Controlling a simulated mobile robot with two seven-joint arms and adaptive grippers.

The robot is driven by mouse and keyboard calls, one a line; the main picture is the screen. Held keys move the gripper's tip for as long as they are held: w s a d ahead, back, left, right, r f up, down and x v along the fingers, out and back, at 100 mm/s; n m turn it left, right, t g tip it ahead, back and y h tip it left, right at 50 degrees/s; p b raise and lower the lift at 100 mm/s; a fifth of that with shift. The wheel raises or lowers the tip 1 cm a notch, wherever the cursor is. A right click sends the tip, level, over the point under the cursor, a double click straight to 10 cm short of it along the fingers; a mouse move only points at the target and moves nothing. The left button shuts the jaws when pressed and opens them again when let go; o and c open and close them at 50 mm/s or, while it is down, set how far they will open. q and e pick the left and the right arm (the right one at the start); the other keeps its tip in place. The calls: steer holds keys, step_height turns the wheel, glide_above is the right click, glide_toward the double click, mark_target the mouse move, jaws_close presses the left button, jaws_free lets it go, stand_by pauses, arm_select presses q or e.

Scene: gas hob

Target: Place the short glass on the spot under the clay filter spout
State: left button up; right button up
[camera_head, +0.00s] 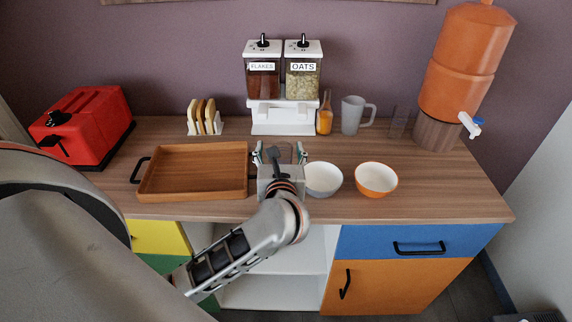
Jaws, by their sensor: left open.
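The clay filter (460,65) is an orange two-part vessel on a brown wooden stand (436,133) at the back right of the counter. My left gripper (280,153) is open and empty over the middle of the counter, between the tray and the white bowl, well left of the glass. My right gripper is out of view.
A wooden tray (193,194) with black handles lies left of the gripper. A white bowl (323,179), an orange bowl (376,179), a grey mug (352,114), an orange bottle (324,120) and a cereal dispenser (284,117) stand nearby. The counter's right part is clear.

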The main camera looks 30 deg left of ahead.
mark_target(282, 157)
arm_select(q)
steer(key=f, duration=0.1)
steer(key=f+h, duration=0.1)
steer(key=s+d+f, duration=0.1)
steer(key=shift+f+g, duration=0.35)
steer(key=shift+g, duration=0.05)
steer(key=shift+f, duration=0.3)
steer(key=x, duration=0.7)
steer(key=shift+w+p, duration=0.3)
steer(key=shift+w, duration=0.05)
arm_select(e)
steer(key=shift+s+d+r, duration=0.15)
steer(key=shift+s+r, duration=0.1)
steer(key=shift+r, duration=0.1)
arm_select(q)
steer(key=c, duration=1.4)
steer(key=shift+c, duration=0.2)
step_height(282, 157, up, 20)
steer(key=p, duration=0.2)
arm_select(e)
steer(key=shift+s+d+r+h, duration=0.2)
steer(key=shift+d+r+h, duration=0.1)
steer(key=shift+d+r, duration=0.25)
